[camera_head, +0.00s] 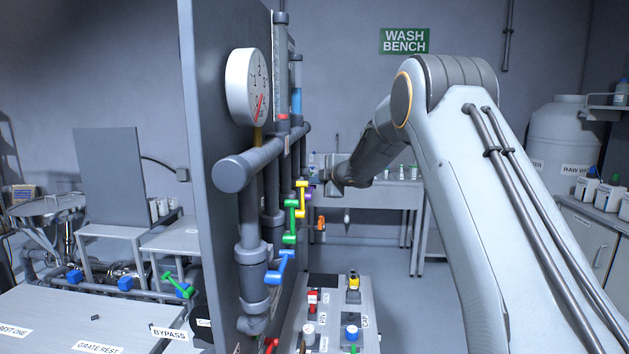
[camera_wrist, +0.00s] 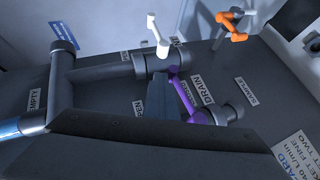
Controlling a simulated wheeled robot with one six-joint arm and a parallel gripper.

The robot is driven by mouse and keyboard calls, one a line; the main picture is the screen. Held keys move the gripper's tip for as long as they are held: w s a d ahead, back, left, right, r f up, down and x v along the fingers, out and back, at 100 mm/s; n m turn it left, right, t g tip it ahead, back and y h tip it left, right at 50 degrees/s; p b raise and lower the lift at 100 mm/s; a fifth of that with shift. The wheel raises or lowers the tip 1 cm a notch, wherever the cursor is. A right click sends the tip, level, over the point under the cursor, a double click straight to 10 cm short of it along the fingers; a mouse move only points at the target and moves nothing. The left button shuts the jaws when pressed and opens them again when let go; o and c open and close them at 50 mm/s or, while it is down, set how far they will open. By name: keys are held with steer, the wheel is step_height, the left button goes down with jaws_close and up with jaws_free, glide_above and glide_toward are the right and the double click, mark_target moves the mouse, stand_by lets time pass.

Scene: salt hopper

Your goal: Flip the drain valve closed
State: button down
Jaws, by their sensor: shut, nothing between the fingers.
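The drain valve has a purple lever (camera_wrist: 182,93) on a grey pipe fitting, beside a DRAIN label (camera_wrist: 208,89) in the wrist view. The lever lies slantwise past a small, partly covered label that seems to read CLOSED. Another label, partly hidden and apparently reading OPEN (camera_wrist: 138,111), is on the other side of my fingers. My gripper (camera_wrist: 163,82) is shut and empty, its fingertips close beside the purple lever; I cannot tell whether they touch. In the head view, my gripper (camera_head: 322,172) is at the pipe panel, just above a small visible part of the purple lever (camera_head: 309,193).
A white lever (camera_wrist: 157,37) and an orange lever (camera_wrist: 232,30) stand near in the wrist view. Yellow (camera_head: 301,199), green (camera_head: 290,225) and blue (camera_head: 281,268) levers line the nearer pipes. A gauge (camera_head: 248,87) sticks out from the panel.

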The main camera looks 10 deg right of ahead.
stand_by(0.3)
steer(key=s+d+r, duration=0.2)
steer(key=d+r, duration=0.2)
steer(key=r, duration=0.8)
steer(key=shift+d, duration=0.2)
